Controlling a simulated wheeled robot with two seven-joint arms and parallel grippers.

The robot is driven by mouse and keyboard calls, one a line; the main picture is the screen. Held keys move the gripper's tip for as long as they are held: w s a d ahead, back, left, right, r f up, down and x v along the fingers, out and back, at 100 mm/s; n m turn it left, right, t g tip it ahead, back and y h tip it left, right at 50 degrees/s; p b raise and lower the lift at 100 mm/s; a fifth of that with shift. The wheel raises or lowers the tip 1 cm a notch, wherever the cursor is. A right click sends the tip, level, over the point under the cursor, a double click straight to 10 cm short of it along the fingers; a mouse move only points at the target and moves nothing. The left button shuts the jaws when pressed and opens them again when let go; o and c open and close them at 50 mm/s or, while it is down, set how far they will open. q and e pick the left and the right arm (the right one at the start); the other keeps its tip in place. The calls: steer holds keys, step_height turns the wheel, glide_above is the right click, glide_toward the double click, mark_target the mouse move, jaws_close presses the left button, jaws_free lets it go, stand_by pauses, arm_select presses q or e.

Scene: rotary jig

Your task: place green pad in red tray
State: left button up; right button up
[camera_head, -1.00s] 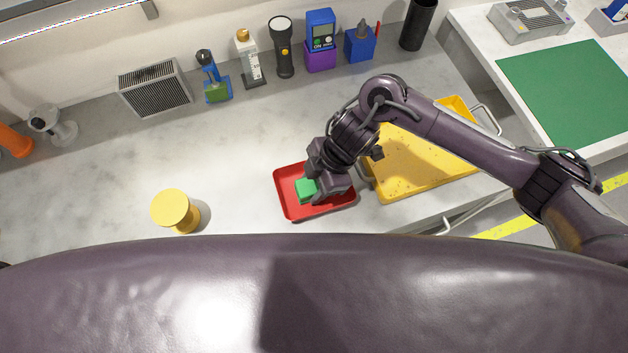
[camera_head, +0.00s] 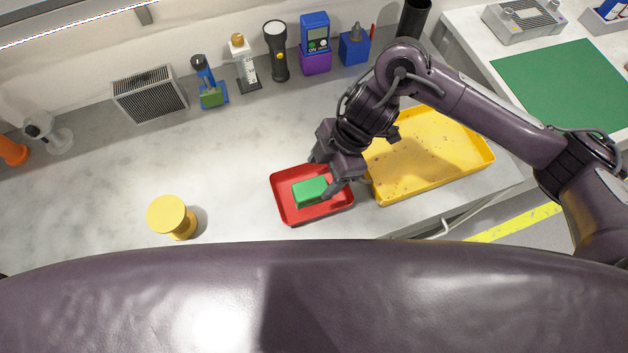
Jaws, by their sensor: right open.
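The green pad (camera_head: 310,191) is a small bright green block. It lies inside the red tray (camera_head: 287,214), a shallow tray on the grey bench near its front edge. My right gripper (camera_head: 324,177) is open, with its fingers spread above and beside the pad at the tray's right side. The pad looks free of the fingers. My left gripper is not in view.
A yellow tray (camera_head: 467,166) stands just right of the red tray, under my right arm. A yellow spool-shaped piece (camera_head: 170,216) stands to the left. A flashlight (camera_head: 277,52), a blue-purple device (camera_head: 315,43) and other items line the back. The bench's left middle is clear.

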steer(key=v, duration=0.5)
steer(key=shift+r, duration=0.15)
stand_by(0.4)
